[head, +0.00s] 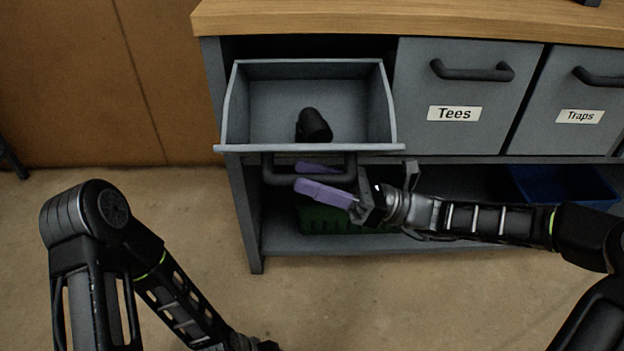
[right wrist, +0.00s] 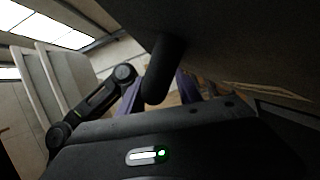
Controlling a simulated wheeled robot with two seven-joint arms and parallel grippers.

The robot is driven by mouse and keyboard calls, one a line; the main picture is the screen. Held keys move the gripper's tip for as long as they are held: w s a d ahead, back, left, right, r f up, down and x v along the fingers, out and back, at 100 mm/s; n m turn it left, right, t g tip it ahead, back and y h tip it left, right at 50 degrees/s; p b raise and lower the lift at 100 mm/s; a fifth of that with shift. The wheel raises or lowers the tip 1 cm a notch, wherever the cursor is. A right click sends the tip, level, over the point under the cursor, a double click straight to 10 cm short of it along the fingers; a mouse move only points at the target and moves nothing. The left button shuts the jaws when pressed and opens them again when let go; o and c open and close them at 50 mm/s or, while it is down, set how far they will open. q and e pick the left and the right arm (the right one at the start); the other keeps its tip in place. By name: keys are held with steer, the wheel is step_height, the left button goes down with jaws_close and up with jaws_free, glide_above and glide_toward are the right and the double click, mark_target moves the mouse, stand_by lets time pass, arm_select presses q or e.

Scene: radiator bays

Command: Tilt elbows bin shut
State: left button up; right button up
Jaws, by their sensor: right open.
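The elbows bin (head: 233,105) is the grey bin at the left of the bench, tilted open, with a black elbow fitting (head: 313,126) inside. Its label is not visible. Its dark bar handle (head: 283,180) hangs at the front, below the front edge. My right gripper (head: 303,176) is open, with purple fingers one above and one below in the head view, close around the handle. In the right wrist view the handle (right wrist: 165,68) shows between the purple fingers; whether they touch it is unclear. My left arm comes in at the lower left; its gripper is outside the picture.
The Tees bin (head: 470,85) and the Traps bin (head: 580,90) are shut to the right. A green crate (head: 335,220) and a blue crate (head: 565,187) stand on the lower shelf. The wooden bench top (head: 400,18) lies above. The floor in front is clear.

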steer(key=shift+c, duration=0.2)
jaws_close()
stand_by(1.1)
